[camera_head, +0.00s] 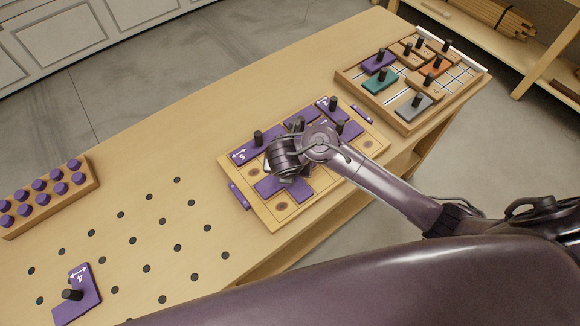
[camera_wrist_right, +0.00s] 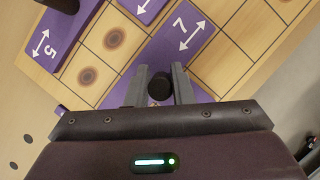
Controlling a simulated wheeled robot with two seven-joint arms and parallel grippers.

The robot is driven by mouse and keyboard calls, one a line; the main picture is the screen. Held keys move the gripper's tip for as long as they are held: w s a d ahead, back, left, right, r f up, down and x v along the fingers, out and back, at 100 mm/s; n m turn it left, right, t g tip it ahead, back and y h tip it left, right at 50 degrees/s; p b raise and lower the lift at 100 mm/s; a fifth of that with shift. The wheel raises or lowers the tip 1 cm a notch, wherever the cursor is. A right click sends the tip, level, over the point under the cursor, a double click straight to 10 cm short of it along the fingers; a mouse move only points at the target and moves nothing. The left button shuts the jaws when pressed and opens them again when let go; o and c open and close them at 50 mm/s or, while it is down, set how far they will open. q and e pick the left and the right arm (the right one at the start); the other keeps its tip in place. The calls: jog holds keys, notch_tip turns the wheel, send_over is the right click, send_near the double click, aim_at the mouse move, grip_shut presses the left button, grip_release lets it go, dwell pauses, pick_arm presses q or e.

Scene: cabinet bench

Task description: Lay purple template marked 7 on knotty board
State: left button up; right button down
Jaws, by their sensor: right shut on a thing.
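The purple template marked 7 (camera_wrist_right: 165,48) is under my right gripper in the right wrist view. My right gripper (camera_wrist_right: 160,86) is shut on its black knob, with one finger on each side. In the head view the wrist (camera_head: 290,160) hides most of the template; a purple part (camera_head: 270,187) shows below it. The knotty board (camera_head: 262,211) is a pale gridded board with dark knots, on the bench. The template is over the board, within its outline; I cannot tell whether it rests flat or hovers. My left gripper is not in view.
Other purple templates, one marked 5 (camera_head: 240,153), lie on the board. A small purple piece (camera_head: 239,195) lies at its left edge. A second board (camera_head: 402,125) with coloured pieces stands at the right. A template marked 4 (camera_head: 84,290) and a peg block (camera_head: 90,180) are left.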

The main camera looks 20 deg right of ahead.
dwell(0.7)
jog(key=c, duration=0.8)
grip_release()
jog(key=shift+r, duration=0.1)
notch_tip(320, 180, up, 8)
jog(key=p, duration=0.9)
dwell(0.6)
